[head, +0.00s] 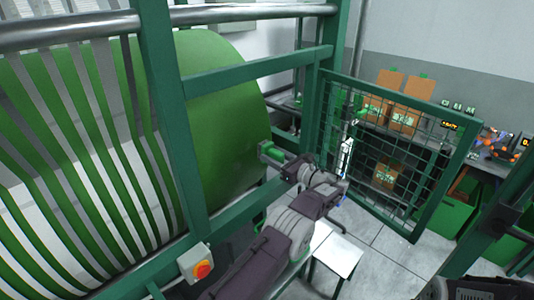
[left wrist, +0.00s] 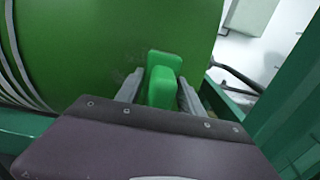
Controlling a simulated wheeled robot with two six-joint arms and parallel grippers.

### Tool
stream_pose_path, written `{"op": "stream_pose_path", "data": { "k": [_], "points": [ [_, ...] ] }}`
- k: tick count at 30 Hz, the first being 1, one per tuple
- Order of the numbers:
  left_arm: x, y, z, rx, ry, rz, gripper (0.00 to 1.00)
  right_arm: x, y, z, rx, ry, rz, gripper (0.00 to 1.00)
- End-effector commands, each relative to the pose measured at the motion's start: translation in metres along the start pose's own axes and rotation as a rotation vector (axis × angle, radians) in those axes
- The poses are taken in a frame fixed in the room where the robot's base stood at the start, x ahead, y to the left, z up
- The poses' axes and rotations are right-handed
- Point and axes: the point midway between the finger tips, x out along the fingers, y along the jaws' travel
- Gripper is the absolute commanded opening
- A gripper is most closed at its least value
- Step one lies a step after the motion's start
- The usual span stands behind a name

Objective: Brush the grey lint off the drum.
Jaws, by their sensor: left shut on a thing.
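The large green drum (head: 215,110) fills the left of the head view behind a green frame, with white and green webbing strips running over it at the left. My left gripper (head: 279,160) is at the drum's right end, shut on a green brush (head: 270,152). In the left wrist view the brush (left wrist: 163,86) sits between the two grey fingers, its far end at the drum's surface (left wrist: 90,45); I cannot tell if it touches. Faint grey specks, apparently lint (left wrist: 128,78), show on the drum just left of the brush. My right gripper is not in view.
A green frame post (head: 172,120) and rail (head: 255,73) stand close to my left arm. A mesh gate (head: 395,150) stands to the right. A red stop button (head: 202,270) is on the frame's lower beam. A small white table (head: 337,252) is below my left arm.

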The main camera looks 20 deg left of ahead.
Motion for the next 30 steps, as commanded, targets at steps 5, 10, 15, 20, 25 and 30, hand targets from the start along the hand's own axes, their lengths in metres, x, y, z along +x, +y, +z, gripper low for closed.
{"op": "stream_pose_path", "data": {
  "k": [5,10,15,20,25,30],
  "points": [
    [-0.011,0.000,0.000,0.000,-0.001,0.000,0.13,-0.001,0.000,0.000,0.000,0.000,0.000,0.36],
    [-0.011,0.000,0.000,-0.001,-0.001,0.001,0.13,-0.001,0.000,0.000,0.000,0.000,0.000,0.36],
    [-0.015,0.000,0.000,-0.001,-0.001,0.000,0.13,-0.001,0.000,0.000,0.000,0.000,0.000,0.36],
    [-0.030,0.000,0.001,-0.001,0.000,-0.001,0.13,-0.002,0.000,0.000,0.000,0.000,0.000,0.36],
    [-0.042,0.001,0.000,0.000,-0.001,0.001,0.13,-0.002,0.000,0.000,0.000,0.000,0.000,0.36],
    [-0.041,0.001,0.000,-0.001,-0.001,0.002,0.13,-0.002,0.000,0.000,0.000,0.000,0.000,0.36]
  ]
}}
